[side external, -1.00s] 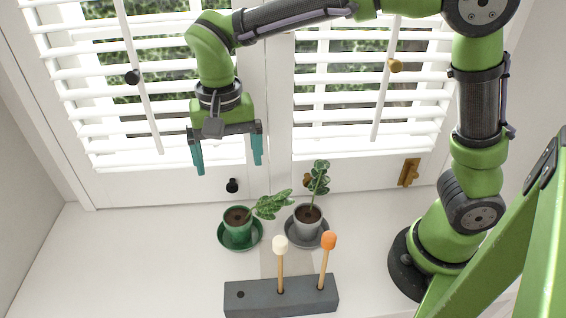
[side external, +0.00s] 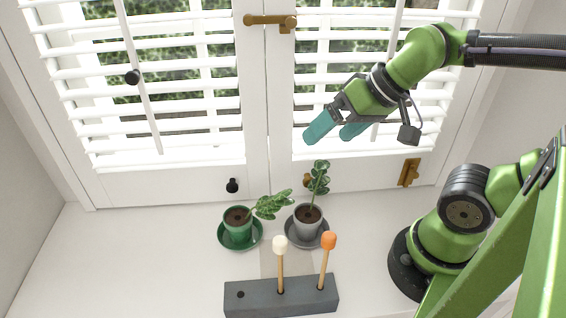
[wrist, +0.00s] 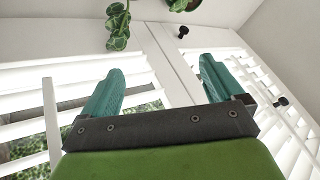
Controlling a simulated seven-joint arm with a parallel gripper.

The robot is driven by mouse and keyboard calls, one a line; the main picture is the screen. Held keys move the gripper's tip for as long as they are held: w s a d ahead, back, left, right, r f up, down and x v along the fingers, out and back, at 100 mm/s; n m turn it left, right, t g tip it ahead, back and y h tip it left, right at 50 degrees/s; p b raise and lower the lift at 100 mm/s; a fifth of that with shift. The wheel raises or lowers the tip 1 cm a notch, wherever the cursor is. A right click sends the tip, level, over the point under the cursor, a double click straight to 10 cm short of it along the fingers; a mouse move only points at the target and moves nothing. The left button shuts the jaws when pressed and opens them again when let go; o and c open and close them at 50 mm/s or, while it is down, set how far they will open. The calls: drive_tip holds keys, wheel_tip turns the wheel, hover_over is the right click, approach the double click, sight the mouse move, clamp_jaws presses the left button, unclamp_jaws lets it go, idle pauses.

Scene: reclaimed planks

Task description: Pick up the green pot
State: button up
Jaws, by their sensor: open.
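The green pot (side external: 238,226) stands upright on a green saucer (side external: 222,240) on the white sill in the side external view. It holds dark soil and a leafy plant leaning to the right. My gripper (side external: 329,137) is high above the sill, up and to the right of the green pot and well apart from it. Its teal fingers point down and to the left. In the wrist view my gripper (wrist: 161,68) is open with nothing between the fingers.
A grey pot (side external: 307,221) with an upright plant stands on a dark saucer just right of the green pot. In front is a grey block (side external: 262,300) holding two sticks, white-tipped and orange-tipped. Shutters (side external: 190,100) rise behind. The sill's left part is clear.

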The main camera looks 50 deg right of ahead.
drive_tip(key=shift+s+d+r+t, duration=0.1)
drive_tip(key=shift+d+r+t, duration=0.3)
drive_tip(key=shift+d+r, duration=0.1)
drive_tip(key=shift+c, duration=0.2)
drive_tip(key=n+g+h, duration=0.2)
drive_tip(key=n+g, duration=0.2)
drive_tip(key=g, duration=0.2)
hover_over(238, 218)
drive_tip(key=s, duration=0.1)
drive_tip(key=f, duration=1.5)
drive_tip(key=shift+s+a, duration=0.1)
drive_tip(key=shift+a, duration=0.1)
drive_tip(key=shift+w+f, duration=0.2)
drive_tip(key=shift+f, duration=1.35)
drive_tip(key=shift+w+f, duration=0.15)
drive_tip(key=shift+f, duration=1.35)
